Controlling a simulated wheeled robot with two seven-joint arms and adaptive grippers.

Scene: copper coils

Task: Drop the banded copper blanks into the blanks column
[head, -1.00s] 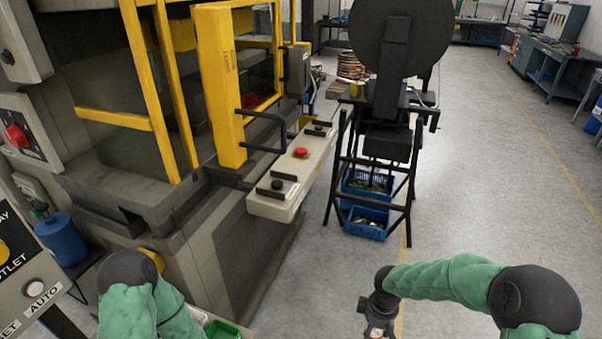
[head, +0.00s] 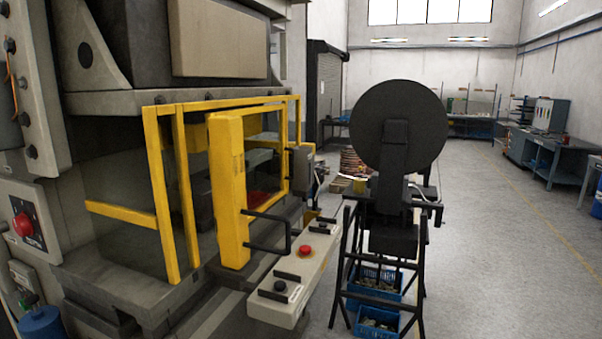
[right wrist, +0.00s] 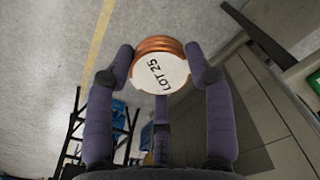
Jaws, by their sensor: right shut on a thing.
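In the right wrist view my right gripper (right wrist: 161,73) is shut on a copper blank (right wrist: 156,46). The blank is a round copper-coloured piece with ridged edges and a white face reading "LOT 25". The fingers press it from both sides, and a third finger shows below it. Bare floor lies behind it. Neither gripper shows in the head view. My left gripper is in no current view. I cannot make out the blanks column in these frames.
A large press (head: 130,235) with a yellow guard frame (head: 228,190) fills the left. A control bar (head: 305,270) with a red button juts out from it. A black reel stand (head: 395,215) stands right of it over blue bins (head: 375,285).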

